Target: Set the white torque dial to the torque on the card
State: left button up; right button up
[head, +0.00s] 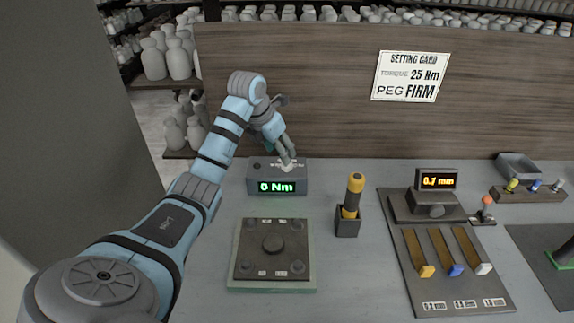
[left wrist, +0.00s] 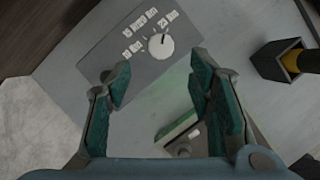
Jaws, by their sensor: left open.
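The white torque dial (left wrist: 160,46) sits on the top face of a grey box (left wrist: 140,62) with printed Nm labels around it. A dark mark shows on the dial's upper side; I cannot tell exactly which label it points to. In the head view the box's green display (head: 277,187) reads 0 Nm, and the dial is partly hidden by my left gripper (head: 288,158). That gripper is open and empty, with the dial beyond and between its fingertips in the left wrist view. The setting card (head: 410,76) on the back panel reads 25 Nm, peg FIRM. My right gripper is not in view.
A yellow-handled driver (head: 353,195) stands in a holder to the right. Further right are a 0.7 mm display unit (head: 436,181) and a slotted board (head: 450,290).

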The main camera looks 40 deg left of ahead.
pick_arm(q)
jog(key=x, duration=0.6)
jog(key=shift+w+d+f, duration=0.1)
jog(key=shift+f, duration=0.1)
grip_shut()
